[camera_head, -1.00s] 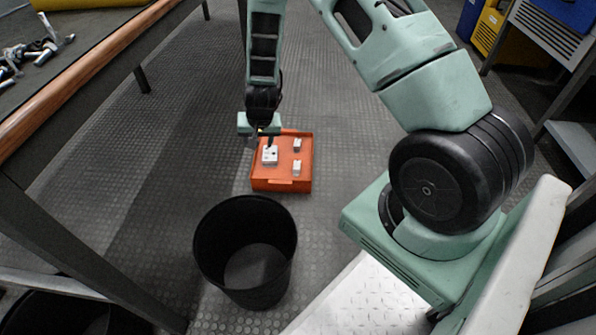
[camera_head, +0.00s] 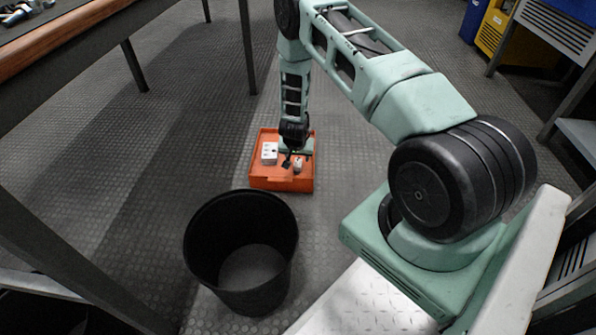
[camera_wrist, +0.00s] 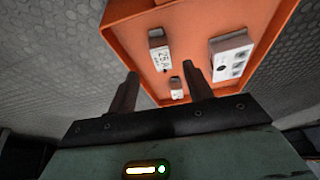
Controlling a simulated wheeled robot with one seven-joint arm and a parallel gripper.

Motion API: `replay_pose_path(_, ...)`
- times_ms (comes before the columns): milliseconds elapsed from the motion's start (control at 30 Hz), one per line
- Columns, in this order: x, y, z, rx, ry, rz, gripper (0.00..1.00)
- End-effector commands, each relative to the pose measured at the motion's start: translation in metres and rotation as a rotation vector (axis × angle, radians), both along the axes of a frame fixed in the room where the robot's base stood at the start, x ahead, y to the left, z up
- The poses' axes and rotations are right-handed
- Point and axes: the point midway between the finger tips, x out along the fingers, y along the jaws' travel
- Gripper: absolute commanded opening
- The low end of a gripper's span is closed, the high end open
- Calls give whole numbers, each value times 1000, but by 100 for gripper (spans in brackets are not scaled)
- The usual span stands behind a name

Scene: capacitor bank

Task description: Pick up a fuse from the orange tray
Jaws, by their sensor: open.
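The orange tray (camera_head: 283,184) sits on the floor in the head view, and its inside fills the upper part of the wrist view (camera_wrist: 195,22). My gripper (camera_head: 292,161) hangs over the tray's right half. In the wrist view my gripper (camera_wrist: 162,84) is open and empty, its fingers apart. A small white fuse (camera_wrist: 160,55) with printed marks lies ahead of the fingers. A smaller white fuse (camera_wrist: 176,92) lies between the fingertips in that view; contact cannot be told. A larger white block (camera_wrist: 231,56) with dark spots lies to the right, also visible in the head view (camera_head: 269,151).
A black bin (camera_head: 241,252) stands just in front of the tray. A workbench (camera_head: 62,42) with tools runs along the left, its legs reaching the floor. A yellow and blue cabinet (camera_head: 490,30) stands at the back right. Floor left of the tray is clear.

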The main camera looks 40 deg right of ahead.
Motion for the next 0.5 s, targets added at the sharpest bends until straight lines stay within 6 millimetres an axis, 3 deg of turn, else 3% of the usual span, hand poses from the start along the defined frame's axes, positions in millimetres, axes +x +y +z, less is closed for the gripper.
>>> replay_pose_path(267,4,-4,-14,-1,-1,0,51)
replay_pose_path(500,12,-11,-40,-1,-2,-1,51)
